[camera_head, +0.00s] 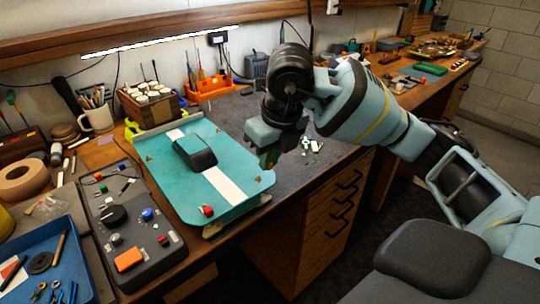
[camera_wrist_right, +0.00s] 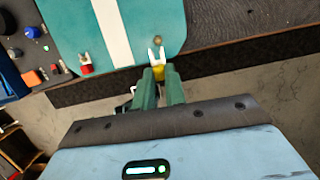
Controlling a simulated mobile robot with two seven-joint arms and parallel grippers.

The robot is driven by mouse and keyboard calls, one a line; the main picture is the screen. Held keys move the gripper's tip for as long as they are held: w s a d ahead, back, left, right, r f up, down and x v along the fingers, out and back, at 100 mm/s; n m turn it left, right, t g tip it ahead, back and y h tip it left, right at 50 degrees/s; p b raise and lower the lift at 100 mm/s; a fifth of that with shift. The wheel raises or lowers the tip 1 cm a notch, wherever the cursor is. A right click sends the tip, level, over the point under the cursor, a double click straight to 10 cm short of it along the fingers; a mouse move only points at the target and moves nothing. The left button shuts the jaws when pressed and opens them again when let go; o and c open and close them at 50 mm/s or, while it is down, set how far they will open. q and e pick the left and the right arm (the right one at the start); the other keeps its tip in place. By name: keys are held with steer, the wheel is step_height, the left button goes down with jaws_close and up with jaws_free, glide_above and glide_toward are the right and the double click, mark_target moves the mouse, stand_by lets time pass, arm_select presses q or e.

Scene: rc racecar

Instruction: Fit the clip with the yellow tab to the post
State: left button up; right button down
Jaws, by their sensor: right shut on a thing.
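The clip with the yellow tab (camera_wrist_right: 158,71) is between the green fingertips of my right gripper (camera_wrist_right: 162,84) in the wrist view. Its pale two-pronged fork points toward the teal car body (camera_wrist_right: 165,22). A small post (camera_wrist_right: 158,41) shows at the corner of the body, just beyond the prong tips; I cannot tell whether they touch. In the head view my right gripper (camera_head: 269,160) is over the right edge of the car body (camera_head: 165,165), and the clip is hard to make out there. A clip with a red tab (camera_head: 208,211) sits at the body's near corner. My left gripper is not in view.
A grey control box (camera_head: 130,235) with knobs and buttons stands left of the car. A blue tray (camera_head: 75,250) with tools is at the far left. Small loose parts (camera_head: 311,145) lie right of my gripper. The bench's front edge is close to the car.

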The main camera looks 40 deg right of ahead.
mark_target(265, 185)
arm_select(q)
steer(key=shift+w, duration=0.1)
